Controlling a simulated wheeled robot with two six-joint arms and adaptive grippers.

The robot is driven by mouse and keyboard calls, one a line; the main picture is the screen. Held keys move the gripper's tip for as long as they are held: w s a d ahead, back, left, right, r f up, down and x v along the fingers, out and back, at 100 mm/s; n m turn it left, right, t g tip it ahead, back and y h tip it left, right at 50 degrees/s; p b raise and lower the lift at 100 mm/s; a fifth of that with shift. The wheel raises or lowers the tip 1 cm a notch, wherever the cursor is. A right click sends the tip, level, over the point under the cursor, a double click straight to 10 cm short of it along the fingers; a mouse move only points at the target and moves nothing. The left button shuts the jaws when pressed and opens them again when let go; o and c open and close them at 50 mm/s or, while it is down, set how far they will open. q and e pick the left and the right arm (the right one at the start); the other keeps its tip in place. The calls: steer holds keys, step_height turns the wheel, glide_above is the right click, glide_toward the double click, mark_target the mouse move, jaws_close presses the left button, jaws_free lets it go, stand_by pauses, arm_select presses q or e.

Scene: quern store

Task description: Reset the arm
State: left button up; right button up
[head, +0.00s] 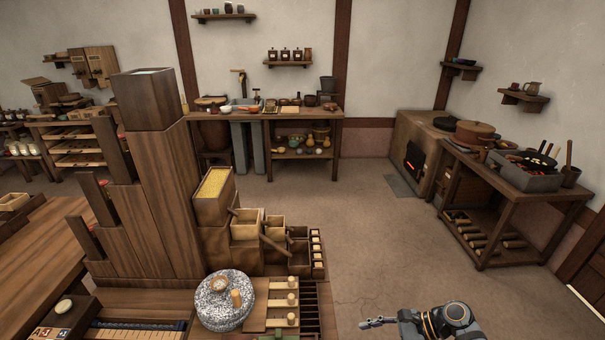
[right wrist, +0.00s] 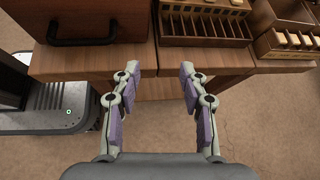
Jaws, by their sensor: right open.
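My right gripper (right wrist: 158,82) is open and empty in the right wrist view, with its two fingers spread apart. Below and beyond it are the front edge of a wooden bench (right wrist: 205,62) and the brown floor. In the head view my right gripper (head: 366,323) shows at the bottom, over open floor to the right of the bench with the speckled round quern stone (head: 217,312). It touches nothing that I can see. My left gripper is in neither view.
A slotted wooden rack (right wrist: 205,30) and a dark wooden box with a handle (right wrist: 85,20) stand on the bench. A work table (head: 545,190) with pans stands at the right, beside a stove (head: 415,150). The middle floor is clear.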

steer(key=s+d+f+n+h+p, duration=0.1)
steer(key=s+d+f+n+h, duration=0.15)
steer(key=s+f, duration=0.45)
steer(key=s+d+f+n+h+p, duration=0.1)
steer(key=s+d+f+h, duration=0.25)
steer(key=f, duration=0.65)
steer(key=s+d+f+n+h+p, duration=0.2)
steer(key=s+d+f, duration=0.25)
steer(key=f, duration=0.45)
steer(key=s+f+n+h+p, duration=0.1)
steer(key=s+f+n+h, duration=0.1)
steer(key=s+n, duration=0.4)
steer(key=s+f+n+h, duration=0.2)
steer(key=s+f+n, duration=0.3)
steer(key=s, duration=1)
steer(key=shift+s+n+g+p, duration=0.3)
steer(key=shift+s+n+p, duration=0.05)
steer(key=shift+n, duration=0.7)
